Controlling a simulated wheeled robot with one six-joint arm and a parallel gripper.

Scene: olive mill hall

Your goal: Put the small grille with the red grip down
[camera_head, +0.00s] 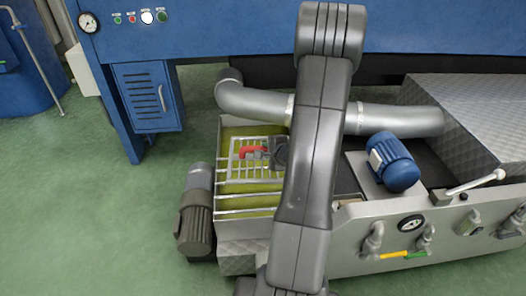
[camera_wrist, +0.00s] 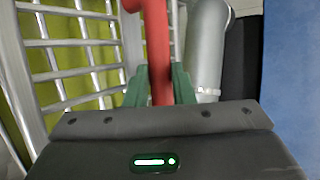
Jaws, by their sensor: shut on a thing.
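The small grille (camera_head: 242,168) is a light metal grid with a red grip (camera_head: 252,151). In the head view it is at the open tank (camera_head: 237,215) with yellow-green contents, left of my arm. I cannot tell whether it rests on the tank's bars or hangs just above them. My gripper (camera_head: 280,153) is at the right end of the red grip, partly hidden by my arm. In the wrist view the green fingers (camera_wrist: 160,88) are closed around the red grip (camera_wrist: 158,45), and the grille's bars (camera_wrist: 70,70) show at the left.
A grey pipe (camera_head: 255,102) runs behind the tank. A grey motor (camera_head: 197,215) stands at its left and a blue motor (camera_head: 393,162) at the right. A lever (camera_head: 475,186) and valves are on the machine's right front. Green floor (camera_head: 80,210) is clear at the left.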

